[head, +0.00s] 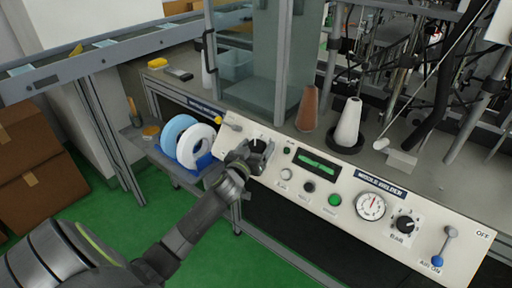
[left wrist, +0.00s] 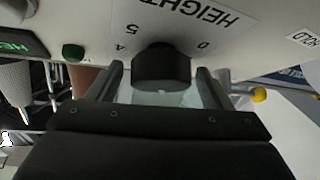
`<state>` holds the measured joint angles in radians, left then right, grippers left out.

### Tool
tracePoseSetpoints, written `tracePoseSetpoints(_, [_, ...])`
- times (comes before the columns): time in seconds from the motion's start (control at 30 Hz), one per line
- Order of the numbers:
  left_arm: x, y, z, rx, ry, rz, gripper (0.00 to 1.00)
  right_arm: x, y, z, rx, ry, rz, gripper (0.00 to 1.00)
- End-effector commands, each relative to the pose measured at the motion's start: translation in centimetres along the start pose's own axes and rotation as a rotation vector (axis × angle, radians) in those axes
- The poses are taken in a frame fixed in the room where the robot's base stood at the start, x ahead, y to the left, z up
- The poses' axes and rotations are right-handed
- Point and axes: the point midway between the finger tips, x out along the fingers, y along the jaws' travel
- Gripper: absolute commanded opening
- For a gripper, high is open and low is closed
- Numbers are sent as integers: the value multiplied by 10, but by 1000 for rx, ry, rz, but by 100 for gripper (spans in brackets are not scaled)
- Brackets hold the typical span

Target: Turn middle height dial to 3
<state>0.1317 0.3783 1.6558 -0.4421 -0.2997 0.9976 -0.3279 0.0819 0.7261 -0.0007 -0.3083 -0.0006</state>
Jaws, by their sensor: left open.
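The black height dial (head: 257,146) is on the cream control panel, left of the green display. In the left wrist view the dial (left wrist: 162,66) stands out from the panel under an upside-down HEIGHT label (left wrist: 190,15). The numbers 5, 4 and 0 show around it; the other numbers and the pointer are hidden or unclear. My left gripper (head: 248,155) is open at the dial. In the left wrist view its fingers (left wrist: 160,80) stand on either side of the dial, with small gaps visible. My right gripper is not in view.
The panel also carries a green display (head: 317,163), several buttons, a round gauge (head: 370,206), another black knob (head: 405,224) and a lever with a blue ball (head: 437,261). A yellow-tipped lever (head: 218,121) is just left of the dial. White and blue rolls (head: 196,147) stand further left.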

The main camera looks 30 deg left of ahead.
Motion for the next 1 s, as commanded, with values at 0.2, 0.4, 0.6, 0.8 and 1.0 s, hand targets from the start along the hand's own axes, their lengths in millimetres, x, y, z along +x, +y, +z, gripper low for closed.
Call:
tracePoseSetpoints(0.2, [0,0,0,0,0,0,60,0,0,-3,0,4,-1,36])
tracePoseSetpoints(0.4, [0,0,0,0,-1,-1,34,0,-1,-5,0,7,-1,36])
tracePoseSetpoints(0.6, [0,0,0,4,-1,2,29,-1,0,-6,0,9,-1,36])
tracePoseSetpoints(0.8, [0,0,0,31,-3,25,29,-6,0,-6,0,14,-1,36])
tracePoseSetpoints(1.0, [0,0,-2,89,-1,76,29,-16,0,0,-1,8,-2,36])
